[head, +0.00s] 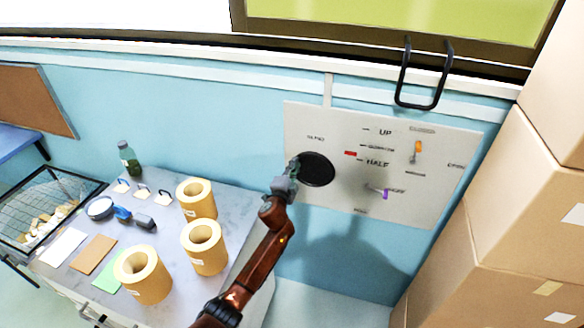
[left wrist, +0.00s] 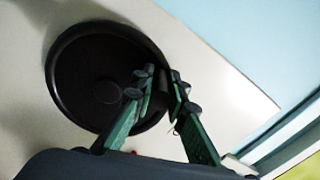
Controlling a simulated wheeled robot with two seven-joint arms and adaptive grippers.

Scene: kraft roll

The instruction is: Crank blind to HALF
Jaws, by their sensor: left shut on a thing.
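The pale wall panel (head: 330,125) carries a black round crank disc (head: 319,170) under a small label that seems to read BLIND. To its right is a scale with UP and HALF marks. A red marker (head: 350,154) sits slightly above the HALF mark (head: 377,163). My left gripper (head: 292,177) is at the disc's left edge. In the left wrist view the disc (left wrist: 75,75) shows its central hub, and my left gripper (left wrist: 165,95) is shut at its rim side on the crank handle, which the fingers mostly hide. My right gripper is out of view.
Orange (head: 418,150) and purple (head: 385,193) levers are on the panel's right. A black loop handle (head: 423,105) hangs above it. Stacked cartons (head: 520,190) stand right. A grey table (head: 175,238) at left holds kraft rolls (head: 143,275), a bottle (head: 129,158) and papers.

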